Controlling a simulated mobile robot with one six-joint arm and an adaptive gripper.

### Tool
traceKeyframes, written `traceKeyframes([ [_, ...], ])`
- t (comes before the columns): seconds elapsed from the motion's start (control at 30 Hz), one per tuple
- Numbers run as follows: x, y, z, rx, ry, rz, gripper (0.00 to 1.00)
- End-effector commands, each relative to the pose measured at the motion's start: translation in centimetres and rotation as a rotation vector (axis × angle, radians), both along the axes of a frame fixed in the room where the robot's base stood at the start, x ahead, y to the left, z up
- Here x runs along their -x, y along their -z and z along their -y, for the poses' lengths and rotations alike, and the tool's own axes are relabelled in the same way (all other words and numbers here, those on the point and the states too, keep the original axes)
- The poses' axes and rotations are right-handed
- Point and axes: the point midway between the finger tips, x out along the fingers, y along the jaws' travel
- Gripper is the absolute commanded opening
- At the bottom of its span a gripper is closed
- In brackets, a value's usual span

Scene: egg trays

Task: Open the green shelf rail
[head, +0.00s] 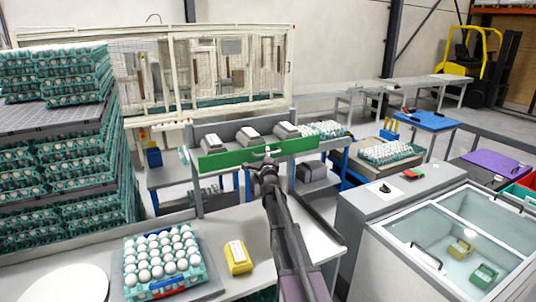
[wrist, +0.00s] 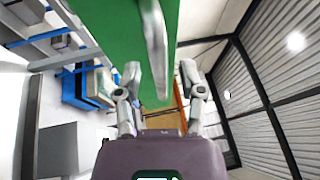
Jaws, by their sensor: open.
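The green shelf rail (head: 225,158) runs across the front of the grey shelf in the middle of the head view, upright along the shelf edge. In the wrist view the green rail (wrist: 105,25) fills the top centre, with a pale grey handle bar (wrist: 156,45) on its right side. My gripper (head: 267,153) is at the front of the rail, near its middle. In the wrist view my gripper (wrist: 160,75) is open, with one finger on each side of the handle's end. I cannot tell whether either finger touches the handle.
Grey boxes (head: 248,134) and an egg tray (head: 322,129) sit on the shelf behind the rail. A table below holds a tray of eggs (head: 160,258) and a yellow box (head: 238,257). Stacked egg trays (head: 60,160) stand left; a glass-topped freezer (head: 455,240) stands right.

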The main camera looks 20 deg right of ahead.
Motion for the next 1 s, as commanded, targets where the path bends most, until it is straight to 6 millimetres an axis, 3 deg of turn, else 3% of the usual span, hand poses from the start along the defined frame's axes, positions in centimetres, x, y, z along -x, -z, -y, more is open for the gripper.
traceKeyframes([
  [0.4, -0.49, -0.08, 0.18, 0.000, 0.000, 0.000, 0.51],
  [0.43, -0.49, -0.08, 0.18, 0.000, 0.000, 0.000, 0.48],
  [0.6, -0.50, -0.08, 0.17, 0.000, 0.000, 0.000, 0.00],
  [0.77, -0.50, -0.09, 0.92, 0.001, 0.003, -0.001, 0.00],
  [1.0, -0.57, 0.01, -0.07, 0.000, -0.002, 0.008, 0.00],
])
